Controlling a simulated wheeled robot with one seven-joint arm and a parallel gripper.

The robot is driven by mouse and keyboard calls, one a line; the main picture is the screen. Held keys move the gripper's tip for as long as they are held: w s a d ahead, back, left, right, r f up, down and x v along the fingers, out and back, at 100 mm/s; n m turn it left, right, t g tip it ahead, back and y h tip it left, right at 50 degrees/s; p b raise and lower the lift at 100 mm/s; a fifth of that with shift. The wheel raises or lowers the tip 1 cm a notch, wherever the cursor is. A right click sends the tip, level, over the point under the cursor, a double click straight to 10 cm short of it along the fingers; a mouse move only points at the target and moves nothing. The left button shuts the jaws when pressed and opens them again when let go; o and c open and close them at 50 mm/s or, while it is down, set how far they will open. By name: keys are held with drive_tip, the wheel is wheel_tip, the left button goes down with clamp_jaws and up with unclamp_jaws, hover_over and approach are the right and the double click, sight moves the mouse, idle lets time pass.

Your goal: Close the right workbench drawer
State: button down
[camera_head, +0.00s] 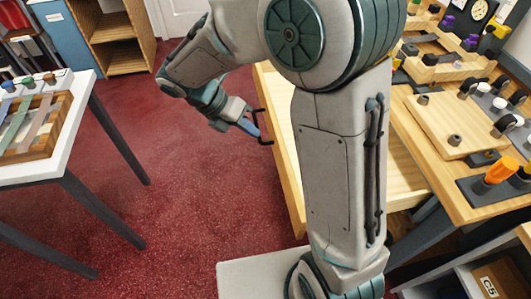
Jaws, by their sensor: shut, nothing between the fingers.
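The workbench (411,165) with a light wood top stands at the right. A light wood drawer (283,92) is pulled out from it toward the left, and my arm hides much of it. The drawer's front carries a dark bracket-shaped handle (262,112). My gripper (254,131) is shut and empty, close beside the handle at the drawer front. I cannot tell whether it touches the handle.
A white-topped table (84,88) with a wooden swatch tray (52,119) stands at the left. Boards, knobs and an orange-handled tool (501,170) sit on the workbench. A wooden shelf unit (122,45) stands at the back. Red floor (190,190) is clear between the tables.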

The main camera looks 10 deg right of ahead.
drive_tip(key=w+a+f+n+h+b, duration=0.2)
drive_tip(key=w+a+f+n+b, duration=0.15)
drive_tip(key=a+f+n, duration=0.45)
drive_tip(key=b, duration=0.2)
approach(278, 158)
drive_tip(key=shift+n+t, duration=0.4)
drive_tip(key=x, duration=0.6)
drive_tip(key=shift+s+a+f, duration=0.25)
drive_tip(key=shift+a+f, duration=0.05)
drive_tip(key=shift+d, duration=0.3)
drive_tip(key=shift+d, duration=0.1)
